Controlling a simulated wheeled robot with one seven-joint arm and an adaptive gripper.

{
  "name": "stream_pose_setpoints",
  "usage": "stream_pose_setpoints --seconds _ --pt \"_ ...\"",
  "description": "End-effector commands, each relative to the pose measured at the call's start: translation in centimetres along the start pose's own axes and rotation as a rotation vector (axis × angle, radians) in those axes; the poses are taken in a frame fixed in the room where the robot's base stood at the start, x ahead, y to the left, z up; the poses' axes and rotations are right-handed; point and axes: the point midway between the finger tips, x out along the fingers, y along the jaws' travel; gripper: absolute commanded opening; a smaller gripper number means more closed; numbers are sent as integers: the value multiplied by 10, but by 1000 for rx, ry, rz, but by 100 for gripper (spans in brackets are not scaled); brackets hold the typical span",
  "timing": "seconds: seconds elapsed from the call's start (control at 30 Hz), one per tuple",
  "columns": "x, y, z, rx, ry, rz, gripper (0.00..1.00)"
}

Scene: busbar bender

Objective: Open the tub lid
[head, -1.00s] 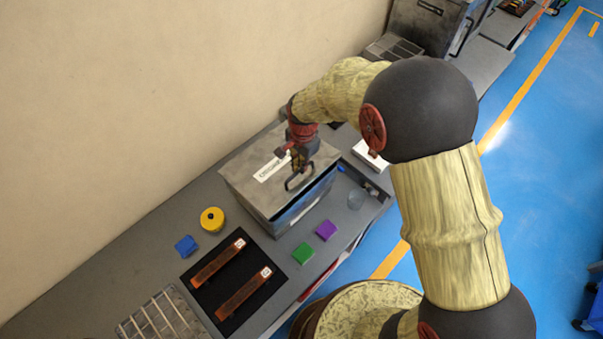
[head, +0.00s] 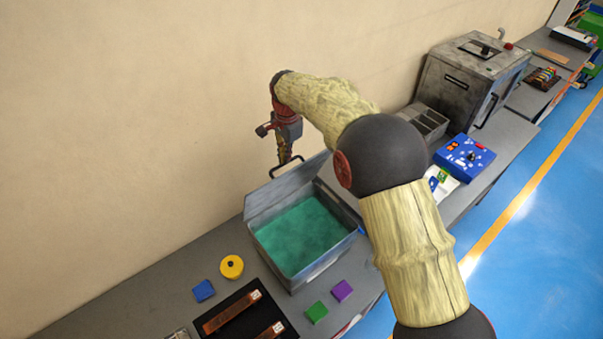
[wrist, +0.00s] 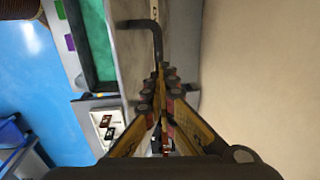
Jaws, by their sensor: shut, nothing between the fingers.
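The grey tub (head: 325,268) stands on the bench against the wall, with teal contents (head: 298,236) showing inside. Its lid (head: 268,197) is raised and tilted up on the wall side. The lid's dark handle (head: 277,170) is at the lid's upper edge. My gripper (head: 285,160) is just above and behind that edge, by the handle. In the wrist view the fingers (wrist: 162,72) are shut and empty, close to the handle (wrist: 157,40); I cannot tell whether they touch it. The lid (wrist: 130,60) and the teal contents (wrist: 97,40) also show there.
A yellow round piece (head: 231,266), a blue block (head: 204,290), a green block (head: 317,312) and a purple block (head: 342,291) lie around the tub. A black mat (head: 225,305) holds copper bars. A blue box (head: 463,158) and a grey machine (head: 470,80) stand further right.

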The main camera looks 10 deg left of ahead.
Motion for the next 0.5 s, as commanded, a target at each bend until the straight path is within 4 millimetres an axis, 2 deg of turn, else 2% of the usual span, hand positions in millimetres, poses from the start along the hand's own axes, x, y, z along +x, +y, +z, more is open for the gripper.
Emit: stream_pose_setpoints --seconds 0.03,0.5 --pt "25 13 5 -2 -13 39 1" --pt "27 16 5 -1 -14 43 27"
